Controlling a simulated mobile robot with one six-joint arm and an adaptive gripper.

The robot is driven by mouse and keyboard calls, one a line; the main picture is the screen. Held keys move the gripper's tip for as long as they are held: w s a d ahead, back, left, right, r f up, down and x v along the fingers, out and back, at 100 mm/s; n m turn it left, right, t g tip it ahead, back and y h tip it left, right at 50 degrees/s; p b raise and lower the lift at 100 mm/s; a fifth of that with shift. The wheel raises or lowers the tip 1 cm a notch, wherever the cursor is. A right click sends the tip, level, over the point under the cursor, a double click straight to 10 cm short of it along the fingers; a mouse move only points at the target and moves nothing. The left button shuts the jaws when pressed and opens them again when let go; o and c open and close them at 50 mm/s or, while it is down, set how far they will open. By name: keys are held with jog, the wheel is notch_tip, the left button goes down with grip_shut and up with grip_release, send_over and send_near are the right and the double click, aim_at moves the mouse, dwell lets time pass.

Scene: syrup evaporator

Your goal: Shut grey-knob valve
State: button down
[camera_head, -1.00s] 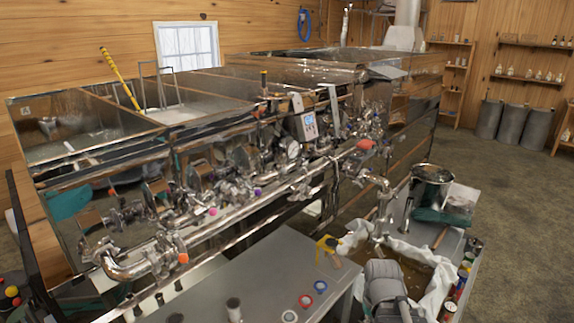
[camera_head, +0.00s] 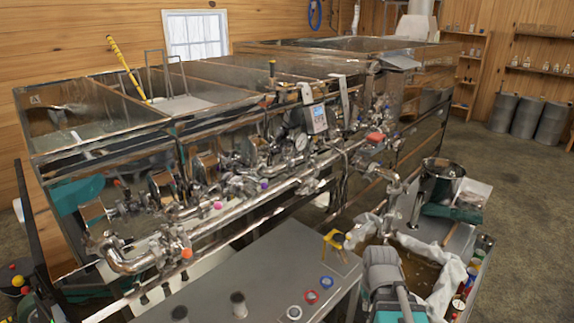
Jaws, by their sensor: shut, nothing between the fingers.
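The chrome pipe manifold (camera_head: 235,207) runs along the front of the steel evaporator (camera_head: 101,157). Its valves carry small coloured knobs: an orange knob (camera_head: 187,253) near the lower left elbow, a pink knob (camera_head: 218,205), a purple knob (camera_head: 264,185) and a larger red knob (camera_head: 375,137) at the right. I cannot make out a grey knob among the shiny fittings, so the valve's position cannot be told. A grey and teal link of my arm shows at the bottom right. My gripper is not in view.
A steel pot (camera_head: 443,172) and a cloth-lined tub stand to the right. Open floor (camera_head: 520,190) lies beyond.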

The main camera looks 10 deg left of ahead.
aim_at(289, 157)
jog(key=w+a+r+n+t+y+p, duration=0.1)
jog(key=w+a+r+n+t, duration=0.35)
jog(key=w+a, duration=0.4)
jog(key=w+a+r+n+t+y+p, duration=0.1)
jog(key=w+a+r+n+t, duration=0.4)
jog(key=w, duration=0.7)
jog(key=w+a+r+n+t+y, duration=0.2)
jog(key=w+a+r+n+t, duration=0.1)
jog(key=a+r, duration=0.3)
jog(key=w+a+r+n+t+y+p, duration=0.1)
jog(key=w+a+r+n+t+y, duration=0.1)
jog(key=w+a+r+n+t, duration=0.2)
jog(key=w+a+r+n, duration=0.1)
jog(key=a+r+n, duration=0.1)
jog(key=a+r, duration=0.1)
jog(key=shift+a+r, duration=0.2)
jog(key=shift+a, duration=0.6)
jog(key=shift+w+n+t, duration=0.1)
jog(key=shift+n+t, duration=0.15)
jog(key=shift+w+d+f, duration=0.1)
jog(key=shift+w+d, duration=0.05)
jog(key=shift+w, duration=4.45)
